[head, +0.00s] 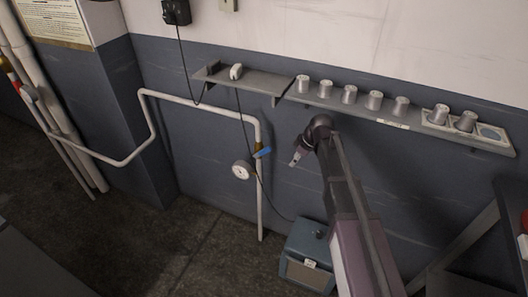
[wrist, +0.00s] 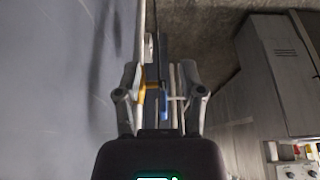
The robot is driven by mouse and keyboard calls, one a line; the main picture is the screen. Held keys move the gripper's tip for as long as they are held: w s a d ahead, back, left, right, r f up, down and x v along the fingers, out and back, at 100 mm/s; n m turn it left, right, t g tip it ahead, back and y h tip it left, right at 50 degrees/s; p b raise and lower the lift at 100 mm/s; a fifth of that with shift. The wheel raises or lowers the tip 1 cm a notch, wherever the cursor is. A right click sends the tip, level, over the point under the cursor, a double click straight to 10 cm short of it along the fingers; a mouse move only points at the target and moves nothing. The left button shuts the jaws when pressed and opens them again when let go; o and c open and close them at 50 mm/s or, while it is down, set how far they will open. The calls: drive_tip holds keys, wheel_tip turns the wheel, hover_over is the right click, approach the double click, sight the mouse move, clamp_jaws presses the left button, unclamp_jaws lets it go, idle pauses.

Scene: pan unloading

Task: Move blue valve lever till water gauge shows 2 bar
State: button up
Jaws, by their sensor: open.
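The blue valve lever (head: 263,152) sits on a brass valve on the white wall pipe (head: 260,205). The round white water gauge (head: 241,170) is beside the pipe, just below the lever; its reading is too small to tell. My gripper (head: 297,159) is open and empty, to the right of the lever with a visible gap. In the wrist view, my gripper (wrist: 160,72) has its fingers spread, and the blue lever (wrist: 164,104) appears between them, beyond the palm. The gauge (wrist: 149,46) shows edge-on there, so its dial is hidden.
A wall shelf (head: 380,116) with several metal cups runs above my arm. A blue-grey box (head: 308,250) stands on the floor below. A dark cable hangs past the pipe. Grey cabinets (wrist: 275,60) stand at the right in the wrist view. Floor left of the pipe is clear.

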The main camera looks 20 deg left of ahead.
sight(264, 151)
drive_tip(key=a, duration=0.7)
drive_tip(key=w+a, duration=0.1)
drive_tip(key=a, duration=0.3)
drive_tip(key=shift+a, duration=0.3)
drive_tip(key=shift+a+f+b, duration=0.3)
drive_tip(key=shift+f+b, duration=0.25)
drive_tip(key=shift+c, duration=0.2)
clamp_jaws()
drive_tip(key=shift+r, duration=0.1)
